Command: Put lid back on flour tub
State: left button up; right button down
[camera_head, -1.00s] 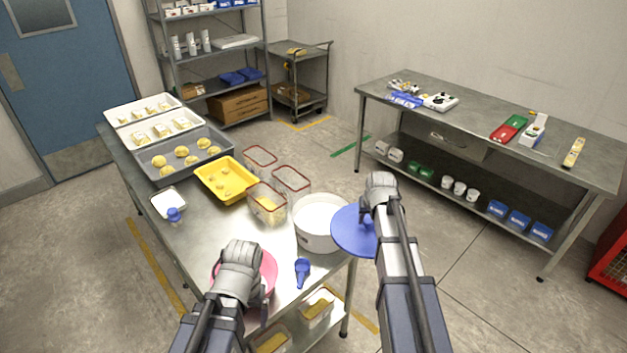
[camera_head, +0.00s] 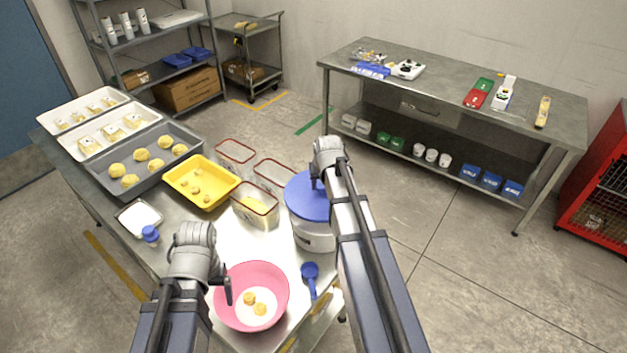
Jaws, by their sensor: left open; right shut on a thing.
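The flour tub (camera_head: 314,236) is a white round tub at the right end of the near steel table. The blue round lid (camera_head: 306,199) lies over the tub's top and hides its opening. I cannot tell whether the lid is fully seated or just above the rim. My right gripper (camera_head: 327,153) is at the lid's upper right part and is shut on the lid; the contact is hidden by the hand. My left gripper (camera_head: 194,236) is open, beside and to the left of the pink bowl, apart from the tub.
The pink bowl (camera_head: 265,287) holds white flour and small dough pieces. A blue scoop (camera_head: 310,276) lies in front of the tub. Clear red-rimmed containers (camera_head: 255,210) and a yellow tray (camera_head: 181,191) stand left of the tub. A second steel table (camera_head: 450,90) is at the right.

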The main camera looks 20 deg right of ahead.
aim_at(322, 196)
pick_arm(q)
jog(key=shift+s, duration=0.15)
pick_arm(e)
jog(key=shift+s, duration=0.1)
jog(key=shift+f, duration=0.15)
jog(key=shift+f+b, duration=0.5)
jog(key=shift+b, duration=0.2)
pick_arm(q)
notch_tip(322, 196, down, 6)
jog(key=b, duration=0.5)
jog(key=shift+f, duration=0.2)
pick_arm(e)
notch_tip(322, 196, down, 5)
jog(key=shift+f, duration=0.1)
pick_arm(q)
jog(key=shift+f, duration=0.15)
dwell(0.5)
pick_arm(e)
jog(key=shift+c, duration=1.9)
grip_release()
jog(key=shift+o, duration=0.2)
